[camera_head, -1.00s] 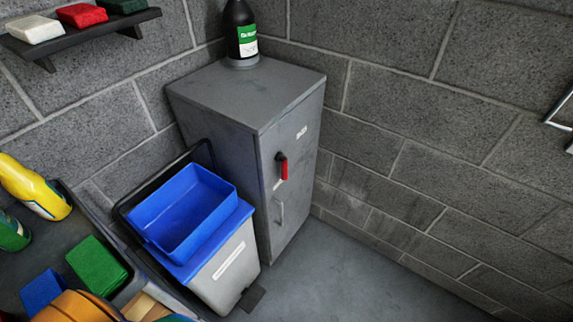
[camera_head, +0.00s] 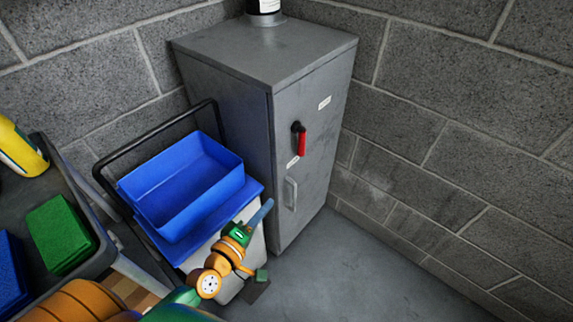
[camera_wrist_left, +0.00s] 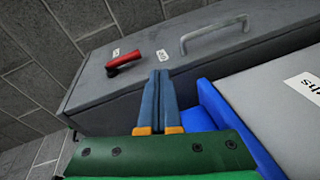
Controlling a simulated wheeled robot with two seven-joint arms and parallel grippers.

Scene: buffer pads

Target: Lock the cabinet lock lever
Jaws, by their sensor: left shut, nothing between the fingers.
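The grey cabinet (camera_head: 262,100) stands in the corner with its door shut. Its lock lever (camera_head: 301,143), with a red handle on a black pivot, hangs down on the door in the head view. It also shows in the left wrist view (camera_wrist_left: 124,61), ahead and to the left of the fingertips. The cabinet's metal handle (camera_head: 290,192) is below the lever. My left gripper (camera_head: 265,211) is shut and empty, with blue fingers, in front of the cabinet and below the lever, apart from it. It also shows in the left wrist view (camera_wrist_left: 160,74). My right gripper is not in view.
A blue tray (camera_head: 185,190) sits on a bin beside the cabinet, close to my left arm. A dark cart (camera_head: 90,222) with a green pad (camera_head: 60,233) is at left. The floor (camera_head: 360,270) before the cabinet is clear at right.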

